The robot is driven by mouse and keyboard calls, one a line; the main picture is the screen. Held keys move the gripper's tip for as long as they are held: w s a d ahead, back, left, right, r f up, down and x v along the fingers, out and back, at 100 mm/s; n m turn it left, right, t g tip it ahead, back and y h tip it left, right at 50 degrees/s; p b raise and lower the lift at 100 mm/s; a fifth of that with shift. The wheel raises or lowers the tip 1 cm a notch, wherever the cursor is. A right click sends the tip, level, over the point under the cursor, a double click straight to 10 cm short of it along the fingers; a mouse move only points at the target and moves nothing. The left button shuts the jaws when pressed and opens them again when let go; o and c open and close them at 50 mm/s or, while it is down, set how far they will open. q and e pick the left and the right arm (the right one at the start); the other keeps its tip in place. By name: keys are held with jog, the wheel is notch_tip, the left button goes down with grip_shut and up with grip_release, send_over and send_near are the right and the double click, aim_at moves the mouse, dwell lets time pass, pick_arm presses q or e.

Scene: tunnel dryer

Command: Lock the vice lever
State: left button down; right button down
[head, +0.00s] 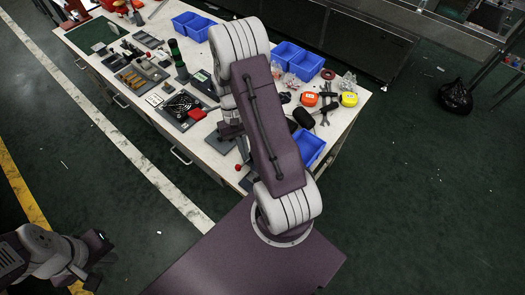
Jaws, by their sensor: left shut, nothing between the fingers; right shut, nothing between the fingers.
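A slim lever-like part with a red end (238,167) shows near the bench's front edge, just left of my upper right arm. I take it for the vice lever, but it is small and the vice body is mostly hidden. My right gripper (231,132) is over the bench just above and left of that part in the picture. It is shut and holds nothing; I cannot tell whether it touches the lever. My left gripper (98,262) is at the lower left over the floor, away from the bench, shut and empty.
A black bag (456,96) lies on the floor at right. The floor beside the bench is mostly clear.

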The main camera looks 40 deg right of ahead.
jog(key=s+d+r, duration=0.2)
jog(key=s+r, duration=0.2)
jog(key=s, duration=0.2)
jog(key=shift+s+d+r, duration=0.2)
jog(key=shift+s+d, duration=0.2)
jog(key=w+a+r+n+t, duration=0.1)
jog(key=w+a+n+t, duration=0.1)
jog(key=a, duration=0.5)
jog(key=w+a+r+n+t+h, duration=0.1)
jog(key=w+a+r+n+t, duration=0.1)
jog(key=a, duration=0.4)
jog(key=shift+w+a+r+t+h, duration=0.25)
jog(key=shift+w+a+t+h, duration=0.1)
jog(key=shift+t, duration=0.45)
